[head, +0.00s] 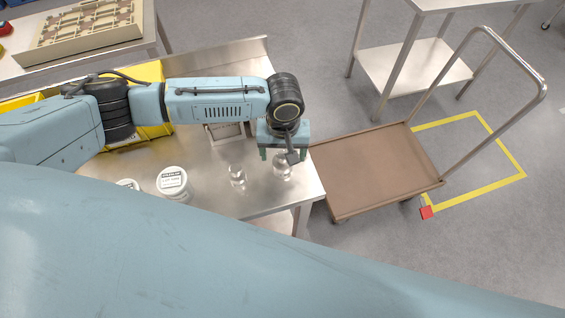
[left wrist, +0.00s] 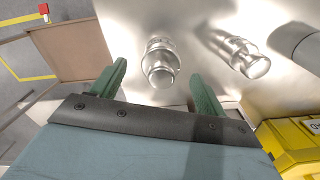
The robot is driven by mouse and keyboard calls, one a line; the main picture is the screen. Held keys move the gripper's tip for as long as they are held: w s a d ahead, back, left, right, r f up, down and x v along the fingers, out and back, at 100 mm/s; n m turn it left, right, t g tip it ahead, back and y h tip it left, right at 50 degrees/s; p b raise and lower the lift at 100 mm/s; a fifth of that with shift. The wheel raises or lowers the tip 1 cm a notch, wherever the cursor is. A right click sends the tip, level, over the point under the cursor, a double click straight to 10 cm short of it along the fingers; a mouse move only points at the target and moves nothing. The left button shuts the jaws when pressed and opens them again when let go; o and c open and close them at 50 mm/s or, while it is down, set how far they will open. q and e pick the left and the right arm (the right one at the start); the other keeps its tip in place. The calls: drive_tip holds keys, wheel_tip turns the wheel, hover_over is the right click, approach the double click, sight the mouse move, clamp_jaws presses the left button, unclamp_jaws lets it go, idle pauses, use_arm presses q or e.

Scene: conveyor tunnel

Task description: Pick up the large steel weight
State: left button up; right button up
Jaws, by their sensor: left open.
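Two shiny steel weights with knobbed tops stand on the steel table (head: 225,205). The larger-looking steel weight (head: 283,170) is near the table's right edge, partly covered by my left gripper (head: 285,153) in the head view. The other steel weight (head: 237,176) stands to its left. My left gripper is open and empty above the larger-looking weight. In the left wrist view that weight (left wrist: 160,65) shows between the two green fingers (left wrist: 157,72), with no visible contact. The other weight (left wrist: 244,58) is outside the fingers, to the right. My right gripper is not in view.
A white labelled jar (head: 173,182) stands left of the weights, with another lid partly hidden beside it. A yellow bin (head: 150,73) and a small tray (head: 224,133) are behind. A brown trolley (head: 375,165) stands right of the table.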

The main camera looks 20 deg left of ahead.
use_arm(q)
drive_tip(key=shift+f, duration=1.45)
drive_tip(key=shift+a, duration=0.1)
clamp_jaws()
drive_tip(key=shift+r, duration=0.15)
